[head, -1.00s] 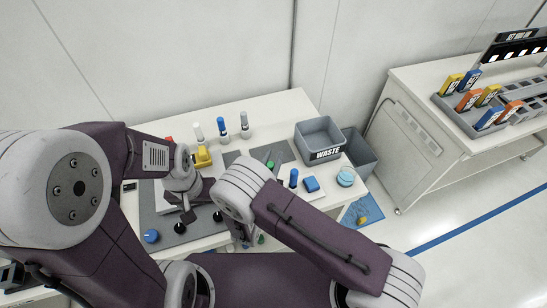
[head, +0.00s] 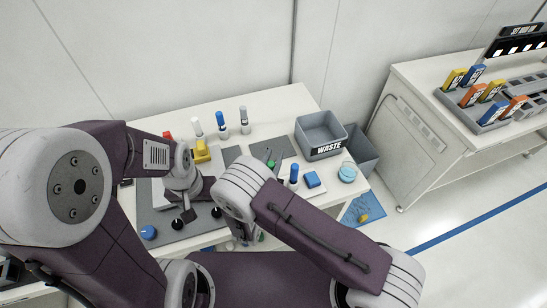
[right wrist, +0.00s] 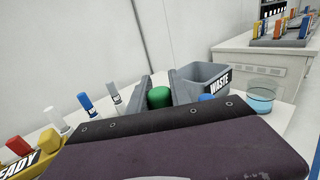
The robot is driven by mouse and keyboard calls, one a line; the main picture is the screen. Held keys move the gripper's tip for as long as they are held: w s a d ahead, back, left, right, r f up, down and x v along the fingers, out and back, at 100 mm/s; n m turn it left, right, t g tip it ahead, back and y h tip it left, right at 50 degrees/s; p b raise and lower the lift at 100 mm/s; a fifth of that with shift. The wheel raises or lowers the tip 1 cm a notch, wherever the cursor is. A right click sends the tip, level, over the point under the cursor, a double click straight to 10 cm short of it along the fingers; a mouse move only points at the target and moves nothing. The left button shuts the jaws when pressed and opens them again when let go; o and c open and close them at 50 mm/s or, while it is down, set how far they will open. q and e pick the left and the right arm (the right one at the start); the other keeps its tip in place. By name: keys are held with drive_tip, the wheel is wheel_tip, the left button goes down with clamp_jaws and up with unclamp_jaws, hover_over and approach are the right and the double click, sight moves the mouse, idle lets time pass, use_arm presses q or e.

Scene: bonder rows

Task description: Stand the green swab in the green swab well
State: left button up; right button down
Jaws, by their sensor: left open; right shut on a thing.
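The green swab shows as a green rounded end (head: 271,163) in the head view and as a larger green end (right wrist: 159,97) in the right wrist view. My right gripper (head: 269,157) is shut on it, with a grey finger on either side. The swab's lower part is hidden by my right arm. My left gripper (head: 186,216) is open and empty over the grey mat at the left of the bench. I cannot make out the green swab well; my right arm covers much of the bench front.
The grey WASTE bin (head: 306,141) and a glass dish (head: 348,173) are further right. Several capped bottles (head: 222,126) stand at the back. A yellow READY piece (head: 201,152) is near my left arm.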

drive_tip(key=shift+f, duration=0.2)
wheel_tip(320, 180, down, 5)
drive_tip(key=b, duration=0.4)
drive_tip(key=shift+r+b, duration=0.1)
drive_tip(key=shift+b, duration=0.2)
idle(1.0)
drive_tip(key=c, duration=1.1)
unclamp_jaws()
